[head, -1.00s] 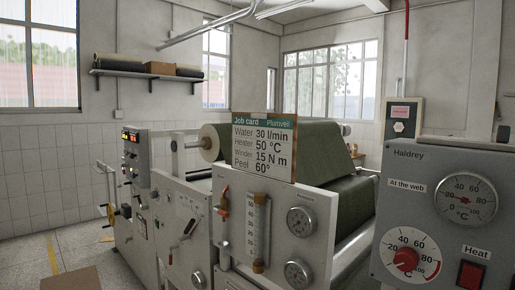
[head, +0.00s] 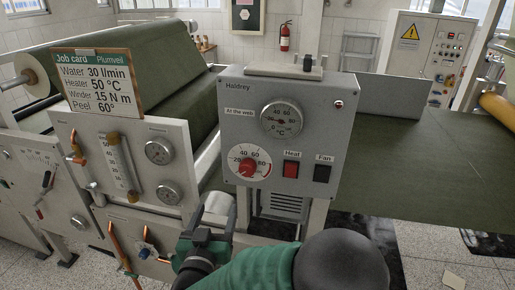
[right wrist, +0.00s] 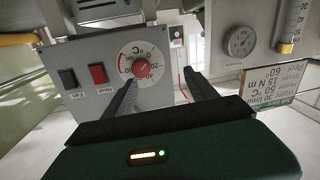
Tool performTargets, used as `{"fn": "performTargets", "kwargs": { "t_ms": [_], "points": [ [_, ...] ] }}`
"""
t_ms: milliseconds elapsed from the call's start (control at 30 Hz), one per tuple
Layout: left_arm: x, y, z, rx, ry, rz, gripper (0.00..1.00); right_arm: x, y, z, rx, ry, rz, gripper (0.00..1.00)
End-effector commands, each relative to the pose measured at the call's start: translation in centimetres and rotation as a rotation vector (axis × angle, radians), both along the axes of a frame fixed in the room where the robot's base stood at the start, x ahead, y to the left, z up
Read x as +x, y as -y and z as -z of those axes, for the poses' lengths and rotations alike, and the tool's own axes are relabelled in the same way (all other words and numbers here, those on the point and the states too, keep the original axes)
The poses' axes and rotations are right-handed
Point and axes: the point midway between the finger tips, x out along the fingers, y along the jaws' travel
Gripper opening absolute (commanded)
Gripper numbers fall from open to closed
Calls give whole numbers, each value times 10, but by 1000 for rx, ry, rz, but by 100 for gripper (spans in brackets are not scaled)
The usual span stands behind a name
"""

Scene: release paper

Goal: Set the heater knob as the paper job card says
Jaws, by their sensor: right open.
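The job card (head: 98,82) hangs upright above the left panel and reads Water 30 l/min, Heater 50 °C, Winder 15 N m, Peel 60°. The red heater knob (head: 247,167) sits on a white °C dial on the grey Haidrey box (head: 228,95); its exact setting is too small to read. My right gripper (head: 214,216) is below and left of the knob, open and empty. In the right wrist view, upside down, the knob (right wrist: 141,68) shows beyond the open fingers (right wrist: 162,84), apart from them. My left gripper is not in view.
The web gauge (head: 281,120) is above the knob. A red Heat switch (head: 291,169) and black Fan switch (head: 322,173) are right of it. Green web (head: 445,165) spreads right.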

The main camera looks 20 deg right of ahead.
Motion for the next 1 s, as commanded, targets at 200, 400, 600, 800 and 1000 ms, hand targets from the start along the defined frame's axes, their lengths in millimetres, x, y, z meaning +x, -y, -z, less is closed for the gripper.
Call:
{"fn": "performTargets", "kwargs": {
  "t_ms": [200, 400, 600, 800, 1000],
  "points": [
    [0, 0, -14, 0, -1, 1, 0, -14, 10, -20, -51, 8, 122, 66],
    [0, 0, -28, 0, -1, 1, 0, 20, 29, -22, -54, 7, 122, 66],
    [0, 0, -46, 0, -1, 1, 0, 63, 58, -23, -52, 9, 120, 66],
    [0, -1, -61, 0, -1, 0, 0, 101, 87, -22, -50, 10, 120, 66],
    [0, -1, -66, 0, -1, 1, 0, 119, 99, -21, -49, 11, 116, 66]
  ]
}}
